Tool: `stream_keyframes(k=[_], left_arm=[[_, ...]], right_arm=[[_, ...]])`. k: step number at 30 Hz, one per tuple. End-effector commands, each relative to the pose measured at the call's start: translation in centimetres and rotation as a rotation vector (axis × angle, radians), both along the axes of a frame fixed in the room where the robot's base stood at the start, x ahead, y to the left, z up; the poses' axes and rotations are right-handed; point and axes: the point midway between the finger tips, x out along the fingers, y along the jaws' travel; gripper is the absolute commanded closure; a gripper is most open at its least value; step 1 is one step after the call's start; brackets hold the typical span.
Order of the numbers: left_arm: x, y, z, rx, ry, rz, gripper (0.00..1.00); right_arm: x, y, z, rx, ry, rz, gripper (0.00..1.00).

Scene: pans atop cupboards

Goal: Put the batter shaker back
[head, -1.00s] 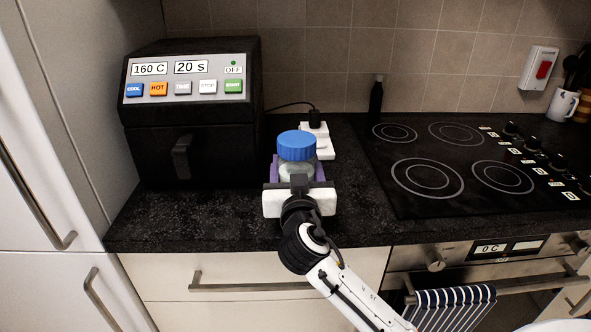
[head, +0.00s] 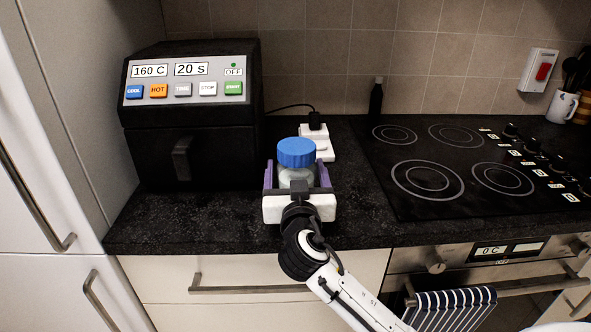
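The batter shaker (head: 296,154) has a blue lid and a clear, pale body. It is upright over the black counter in front of the white socket block, to the right of the fryer, and appears to stand on the counter. My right gripper (head: 297,172) reaches in from the bottom right. Its purple-padded fingers are spread on either side of the shaker's body, with small gaps showing. The gripper's white palm hides the shaker's base. My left gripper is out of view.
A black fryer (head: 190,120) with buttons and a display stands on the left. A black hob (head: 450,165) lies on the right, with a dark bottle (head: 376,98) behind it. A white mug (head: 562,107) is at the far right. The counter (head: 200,215) in front of the fryer is clear.

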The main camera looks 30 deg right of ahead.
Motion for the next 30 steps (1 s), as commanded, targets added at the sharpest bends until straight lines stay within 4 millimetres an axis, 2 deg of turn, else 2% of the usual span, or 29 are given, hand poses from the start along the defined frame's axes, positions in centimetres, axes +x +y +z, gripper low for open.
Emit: stream_keyframes(k=[10, 15, 21, 30], left_arm=[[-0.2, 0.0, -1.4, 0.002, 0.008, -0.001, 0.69], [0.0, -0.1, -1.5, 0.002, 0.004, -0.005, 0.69], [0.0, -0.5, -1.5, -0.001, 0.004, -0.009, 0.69], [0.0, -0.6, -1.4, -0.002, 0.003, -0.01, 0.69]], right_arm=[[-6.0, 3.8, -0.4, 0.006, 0.001, 0.003, 0.24], [-8.6, 5.3, -0.2, 0.005, 0.0, 0.003, 0.24], [-10.0, 6.1, -0.1, 0.004, 0.0, 0.001, 0.24], [-10.1, 6.2, 0.0, 0.002, -0.001, 0.0, 0.24]])
